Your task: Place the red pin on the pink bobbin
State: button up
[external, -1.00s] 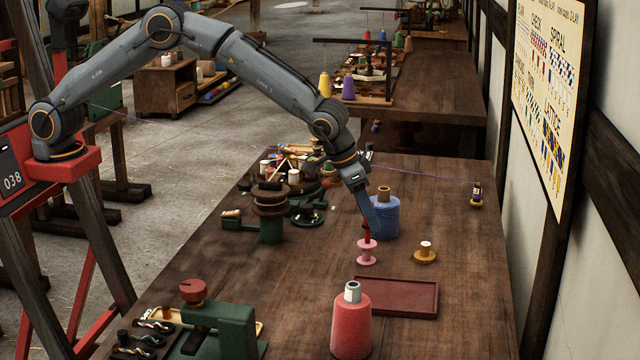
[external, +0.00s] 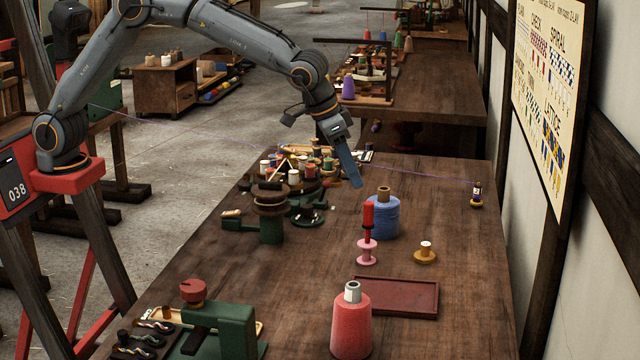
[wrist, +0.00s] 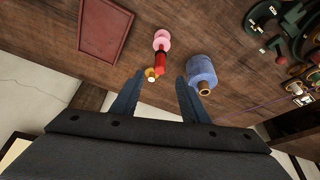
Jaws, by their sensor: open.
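The red pin (external: 368,217) stands upright on top of the pink bobbin (external: 366,252), which stands on the dark wooden table. In the wrist view the red pin (wrist: 160,62) and pink bobbin (wrist: 161,37) are also joined end to end. My gripper (external: 357,184) is above and behind the pin, apart from it. In the wrist view its two fingers (wrist: 156,98) are spread with nothing between them.
A blue spool (external: 385,218) stands just behind the pin. An ochre bobbin (external: 425,254) sits to the right, and a dark red tray (external: 398,281) lies in front. A large red cone (external: 351,325) stands nearer. A green-based winder (external: 270,222) is at left.

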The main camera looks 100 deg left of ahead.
jog(key=shift+s+r, duration=0.1)
jog(key=shift+s, duration=0.1)
jog(key=s+f+m+g, duration=0.1)
jog(key=s+f, duration=0.2)
jog(key=s, duration=1.1)
jog(key=s+d+f+m+g+h, duration=0.1)
jog(key=s+f, duration=0.3)
jog(key=s, duration=1)
jog(key=s+d+f+m+g, duration=0.1)
jog(key=s+f+m, duration=0.1)
jog(key=s, duration=1.3)
jog(key=shift+f+g+h, duration=0.3)
jog(key=shift+f+h, duration=0.1)
jog(key=shift+f, duration=0.5)
jog(key=shift+o, duration=0.4)
jog(key=shift+d, duration=0.1)
